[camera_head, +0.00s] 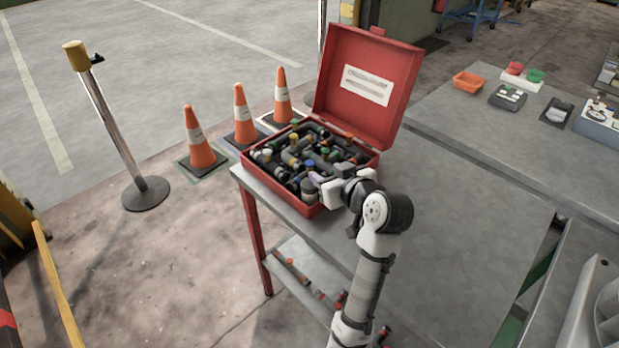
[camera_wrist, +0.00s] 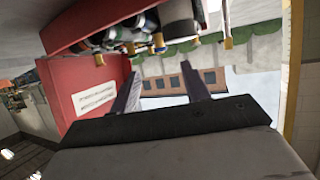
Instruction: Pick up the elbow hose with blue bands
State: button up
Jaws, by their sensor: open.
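The open red toolbox (camera_head: 316,210) stands on the grey-topped cart and is packed with dark hoses and fittings with coloured bands and caps. A small blue patch (camera_head: 310,164) shows among them, but it is too small to tell whether it belongs to the elbow hose with blue bands. My gripper (camera_head: 328,190) is at the toolbox's front right side, partly over the fittings. In the wrist view my gripper (camera_wrist: 160,84) has its two fingers spread with nothing between them. Several dark fittings (camera_wrist: 150,30) with yellow ends show at the top there, beside a red toolbox wall (camera_wrist: 75,80).
The raised toolbox lid (camera_head: 395,105) with a white label stands behind the fittings. A grey bench at right holds an orange tray (camera_head: 468,82) and small devices. Traffic cones (camera_head: 200,150) and a post (camera_head: 115,125) stand on the floor at left. The cart top right of my arm is clear.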

aim_at(312, 165)
jog(key=p+x, duration=0.2)
jog(key=x, duration=0.6)
jog(key=shift+w+a+f, duration=0.2)
jog(key=shift+f, duration=0.05)
grip_shut()
